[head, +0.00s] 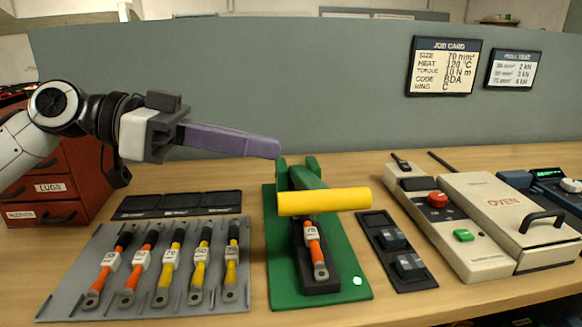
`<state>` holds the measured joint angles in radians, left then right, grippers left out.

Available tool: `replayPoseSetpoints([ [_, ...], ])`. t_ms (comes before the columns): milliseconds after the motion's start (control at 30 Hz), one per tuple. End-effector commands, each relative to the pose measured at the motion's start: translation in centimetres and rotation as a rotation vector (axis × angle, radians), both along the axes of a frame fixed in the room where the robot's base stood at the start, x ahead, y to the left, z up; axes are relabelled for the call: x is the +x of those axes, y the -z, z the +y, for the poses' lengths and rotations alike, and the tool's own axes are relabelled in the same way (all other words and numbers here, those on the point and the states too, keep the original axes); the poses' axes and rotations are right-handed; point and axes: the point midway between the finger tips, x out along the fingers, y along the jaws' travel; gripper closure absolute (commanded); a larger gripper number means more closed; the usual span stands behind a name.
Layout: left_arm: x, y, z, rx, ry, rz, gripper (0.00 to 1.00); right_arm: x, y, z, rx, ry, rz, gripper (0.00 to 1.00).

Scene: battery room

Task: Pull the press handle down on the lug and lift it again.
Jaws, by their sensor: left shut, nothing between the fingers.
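The green press (354,262) stands mid-table. Its yellow handle (323,201) is a thick bar lying crosswise over the press. Below the handle, a cable with an orange sleeve and a tag lies on the dark press bed, with its metal lug (321,271) at the near end. The part of the cable behind the handle is hidden. My left gripper (274,149) comes in from the left with its long purple fingers shut and empty. Its tips are above and left of the handle, near the back of the press, and appear apart from the handle. My right gripper is not in view.
A grey tray (73,300) with several tagged cables lies left of the press. A red drawer cabinet (78,165) stands at the back left. Right of the press are a dark holder (377,219), a control box (420,197) and an oven (509,205). A grey partition (300,90) closes the back.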

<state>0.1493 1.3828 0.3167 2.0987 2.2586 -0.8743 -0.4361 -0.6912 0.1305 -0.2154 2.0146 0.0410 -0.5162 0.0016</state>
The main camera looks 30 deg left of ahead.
Motion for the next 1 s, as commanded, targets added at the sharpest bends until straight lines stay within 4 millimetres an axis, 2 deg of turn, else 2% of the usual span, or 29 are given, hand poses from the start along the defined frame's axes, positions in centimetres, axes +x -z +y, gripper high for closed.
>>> replayPoseSetpoints([
  [33, 0.3, -0.6, -0.5, -0.001, 0.002, -0.002, 1.00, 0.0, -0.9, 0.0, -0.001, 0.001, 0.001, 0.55],
  [200, 1.1, -0.1, -1.8, -0.002, 0.000, -0.002, 1.00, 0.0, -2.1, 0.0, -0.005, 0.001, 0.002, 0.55],
  [567, 2.4, 0.5, -3.9, -0.004, 0.002, -0.005, 1.00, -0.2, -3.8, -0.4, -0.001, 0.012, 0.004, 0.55],
  [600, 2.3, 2.0, -3.8, -0.002, 0.000, 0.001, 1.00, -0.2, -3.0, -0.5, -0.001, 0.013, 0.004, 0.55],
  [700, 2.2, 3.2, -3.8, -0.002, -0.001, 0.002, 1.00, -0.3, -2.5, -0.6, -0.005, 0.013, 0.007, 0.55],
  [1000, 2.0, 5.0, -3.9, -0.002, -0.001, -0.003, 1.00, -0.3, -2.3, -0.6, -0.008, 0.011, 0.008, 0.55],
])
